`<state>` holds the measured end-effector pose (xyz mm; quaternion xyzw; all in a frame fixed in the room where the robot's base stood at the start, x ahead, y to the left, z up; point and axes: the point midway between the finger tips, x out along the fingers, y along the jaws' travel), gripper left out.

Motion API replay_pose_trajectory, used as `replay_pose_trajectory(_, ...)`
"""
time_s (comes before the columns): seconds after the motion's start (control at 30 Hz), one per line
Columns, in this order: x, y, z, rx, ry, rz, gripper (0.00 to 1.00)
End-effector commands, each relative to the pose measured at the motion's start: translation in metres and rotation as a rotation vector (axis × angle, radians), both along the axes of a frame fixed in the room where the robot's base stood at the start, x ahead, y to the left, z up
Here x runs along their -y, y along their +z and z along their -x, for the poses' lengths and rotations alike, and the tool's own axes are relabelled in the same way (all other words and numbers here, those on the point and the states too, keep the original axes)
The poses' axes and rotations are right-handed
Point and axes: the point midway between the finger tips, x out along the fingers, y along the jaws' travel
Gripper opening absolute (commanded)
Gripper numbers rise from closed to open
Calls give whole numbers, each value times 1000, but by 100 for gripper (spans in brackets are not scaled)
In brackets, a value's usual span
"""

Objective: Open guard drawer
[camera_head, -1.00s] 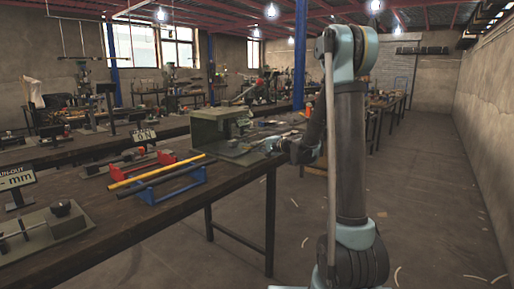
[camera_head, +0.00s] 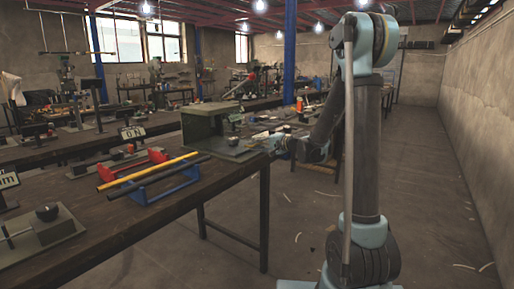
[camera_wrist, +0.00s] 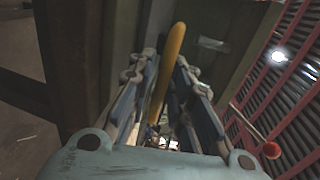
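In the wrist view a yellow rounded handle (camera_wrist: 174,48) runs between the two fingers of my gripper (camera_wrist: 167,62). The fingers stand close on both sides of it. I cannot tell whether they press on it. In the head view the grey-green guard housing (camera_head: 205,122) stands on the near bench, with a flat plate at its base on the right. My gripper (camera_head: 272,145) is at the right end of that plate, low beside the bench edge. The handle and the drawer itself are too small to make out there.
The near bench (camera_head: 110,228) holds a blue rack (camera_head: 170,182) with a yellow and a dark bar, a red rack (camera_head: 125,165) and a fixture (camera_head: 45,222) at the left. More benches stand behind.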

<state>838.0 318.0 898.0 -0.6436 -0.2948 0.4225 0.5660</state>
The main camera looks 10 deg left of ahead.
Motion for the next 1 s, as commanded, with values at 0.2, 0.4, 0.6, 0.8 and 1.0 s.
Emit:
replay_pose_trajectory(0.2, 3, 1, 1, 0, -1, -1, 18)
replay_pose_trajectory(0.4, 24, 6, 12, 0, -3, -1, 18)
replay_pose_trajectory(0.6, 58, 13, 30, -1, -4, -1, 18)
replay_pose_trajectory(0.8, 85, 20, 45, 0, -3, 0, 18)
replay_pose_trajectory(1.0, 100, 23, 53, -2, -1, -1, 18)
